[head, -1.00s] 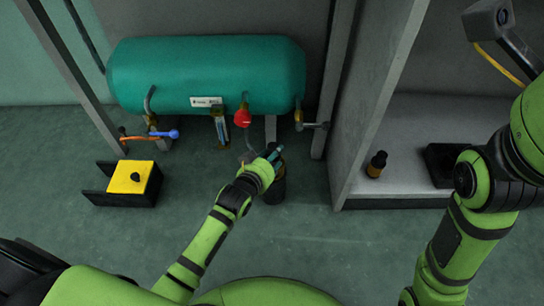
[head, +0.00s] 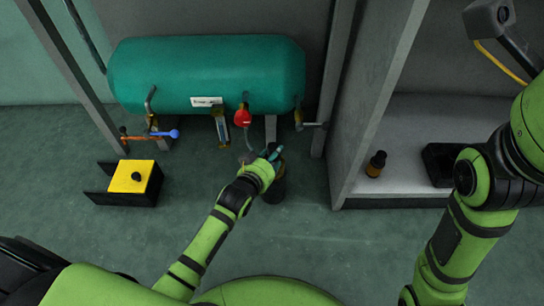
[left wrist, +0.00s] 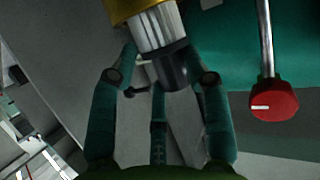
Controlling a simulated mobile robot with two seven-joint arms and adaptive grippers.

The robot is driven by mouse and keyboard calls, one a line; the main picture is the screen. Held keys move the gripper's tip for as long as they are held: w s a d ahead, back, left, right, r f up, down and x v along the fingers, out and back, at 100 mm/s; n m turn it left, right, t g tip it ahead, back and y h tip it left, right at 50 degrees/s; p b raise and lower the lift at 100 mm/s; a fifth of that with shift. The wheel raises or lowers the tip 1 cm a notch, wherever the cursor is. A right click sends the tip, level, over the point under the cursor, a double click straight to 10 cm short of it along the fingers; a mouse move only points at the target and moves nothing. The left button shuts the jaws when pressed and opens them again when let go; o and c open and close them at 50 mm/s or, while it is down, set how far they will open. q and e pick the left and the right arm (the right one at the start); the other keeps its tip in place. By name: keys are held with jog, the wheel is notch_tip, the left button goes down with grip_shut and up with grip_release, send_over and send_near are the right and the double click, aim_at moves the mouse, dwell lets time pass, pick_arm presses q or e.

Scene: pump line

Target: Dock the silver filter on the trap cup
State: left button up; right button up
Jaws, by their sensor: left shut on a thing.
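My left gripper (head: 274,154) is left of the cabinet and below the right end of the teal tank. In the left wrist view its teal fingers (left wrist: 165,78) close on both sides of the silver filter (left wrist: 158,30), at its dark end (left wrist: 172,68). A gold ring (left wrist: 125,8) sits at the filter's other end; I cannot tell if it belongs to the filter or the cup. In the head view a dark cylinder (head: 273,189), seemingly the trap cup, is directly below the gripper, partly hidden by it. Contact or a gap between filter and cup cannot be seen. My right gripper is out of view.
The teal tank (head: 205,75) carries a red knob (head: 242,117), which shows close to the fingers in the wrist view. A black-and-gold part (head: 376,164) stands on the cabinet shelf. A yellow-topped black box (head: 130,178) lies on the floor left. The floor in front is clear.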

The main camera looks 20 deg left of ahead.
pick_arm(q)
jog(key=shift+f+b, duration=0.4)
jog(key=shift+f, duration=0.3)
jog(key=shift+r, duration=0.1)
jog(key=shift+r+p, duration=0.75)
jog(key=shift+p, duration=0.35)
jog(key=shift+p, duration=0.35)
dwell(0.3)
jog(key=shift+f+b, duration=0.5)
jog(key=shift+f, duration=0.35)
dwell(0.4)
jog(key=o, duration=0.9)
jog(key=shift+o, duration=0.2)
